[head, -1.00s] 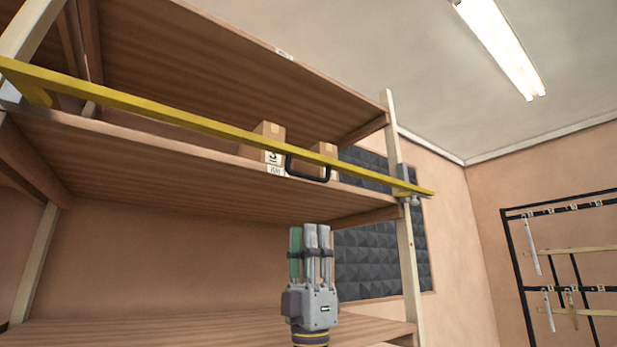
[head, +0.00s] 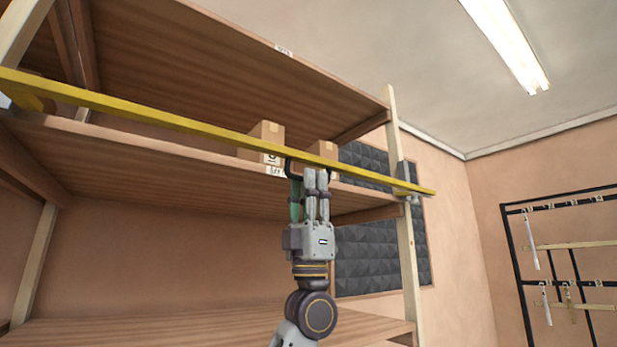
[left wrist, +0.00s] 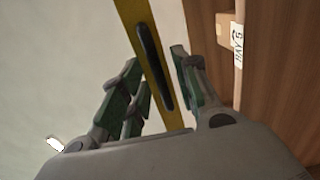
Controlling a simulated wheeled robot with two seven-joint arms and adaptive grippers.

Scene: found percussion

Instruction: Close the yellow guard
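The yellow guard (head: 180,121) is a long flat bar across the front of the middle shelf, apart from its edge at the left. Its right end reaches a grey latch-like fitting (head: 410,195) on the right post. A black handle (head: 289,168) sits on the bar, partly hidden by my left gripper (head: 311,180). In the left wrist view, my left gripper (left wrist: 155,75) is open, with fingers on either side of the guard (left wrist: 133,18) and its black handle (left wrist: 150,55). Gaps show between the fingers and handle. My right gripper is not in view.
Cardboard boxes (head: 268,134) stand on the middle shelf (head: 190,165) behind the guard; one shows in the left wrist view (left wrist: 224,30). Dark foam panels (head: 380,255) hang on the wall behind. A black rack (head: 518,265) stands at the right. The space before the shelves looks free.

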